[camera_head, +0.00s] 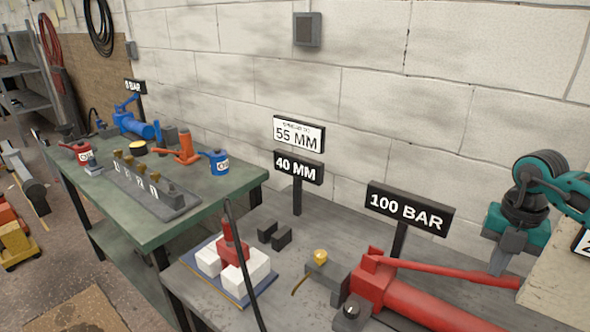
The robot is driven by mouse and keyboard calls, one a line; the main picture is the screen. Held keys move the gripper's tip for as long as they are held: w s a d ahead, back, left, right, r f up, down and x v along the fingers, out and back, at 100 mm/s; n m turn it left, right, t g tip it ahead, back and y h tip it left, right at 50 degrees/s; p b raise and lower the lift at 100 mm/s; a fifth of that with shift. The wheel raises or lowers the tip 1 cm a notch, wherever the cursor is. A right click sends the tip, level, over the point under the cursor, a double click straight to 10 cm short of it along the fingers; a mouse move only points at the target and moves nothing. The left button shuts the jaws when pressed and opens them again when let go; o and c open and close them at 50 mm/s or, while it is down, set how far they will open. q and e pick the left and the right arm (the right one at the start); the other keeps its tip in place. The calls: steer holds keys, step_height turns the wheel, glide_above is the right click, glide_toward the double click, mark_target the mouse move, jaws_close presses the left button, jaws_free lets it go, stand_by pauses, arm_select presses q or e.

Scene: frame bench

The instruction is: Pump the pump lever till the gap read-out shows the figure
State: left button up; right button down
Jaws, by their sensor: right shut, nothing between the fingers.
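The red pump (430,310) lies on the grey bench at the lower right. Its long red pump lever (440,268) runs to the right, nearly level. My right gripper (500,265) points down at the lever's far end, shut with nothing between its fingers; I cannot tell whether it touches the lever. The black gap read-out (298,169) shows 40 MM. Above it a white sign (298,134) shows 55 MM, its small top line hard to read. A black pressure sign (407,208) shows 100 BAR. A red spreader tool (232,247) stands among white blocks (256,272). My left gripper is out of view.
A black hose (240,255) rises in front of the blocks. A brass-coloured knob (320,256) and dark blocks (281,238) are on the bench. A green-topped table (170,228) at left holds a blue pump (135,124), an orange tool (183,152) and cans. A block wall stands behind.

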step_height(320, 180, down, 9)
steer(key=b, duration=0.5)
steer(key=shift+r+b, duration=0.15)
steer(key=shift+b, duration=0.15)
step_height(320, 180, up, 7)
steer(key=p, duration=0.5)
steer(key=shift+p, duration=0.3)
steer(key=shift+r, duration=0.9)
steer(key=shift+f, duration=0.15)
